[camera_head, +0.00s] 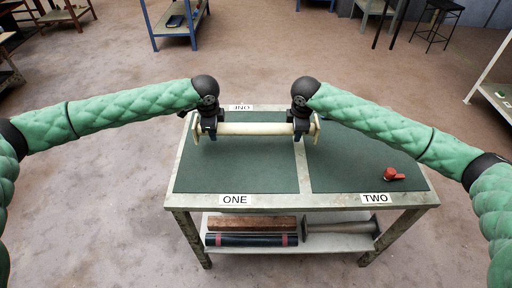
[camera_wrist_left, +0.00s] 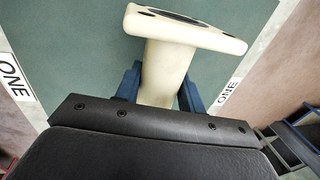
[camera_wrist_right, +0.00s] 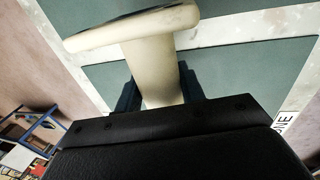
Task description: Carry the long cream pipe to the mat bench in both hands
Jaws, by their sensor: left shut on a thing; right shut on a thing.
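The long cream pipe (camera_head: 256,128) lies level across both hands over the far part of the mat bench (camera_head: 300,201). It has a flat flange at each end; the left flange (camera_wrist_left: 185,28) and the right flange (camera_wrist_right: 130,27) show in the wrist views. My left gripper (camera_head: 211,130) is shut on the pipe just inside its left flange. My right gripper (camera_head: 300,130) is shut on it just inside its right flange. The bench has green mats labelled ONE (camera_head: 235,199) and TWO (camera_head: 375,198). I cannot tell whether the pipe touches the mat.
A red object (camera_head: 394,175) lies on mat TWO. The lower shelf holds a brown beam (camera_head: 252,224), a dark roll with red bands (camera_head: 250,240) and a grey flanged pipe (camera_head: 340,226). The near part of mat ONE is clear. A blue-framed rack (camera_head: 172,30) stands behind.

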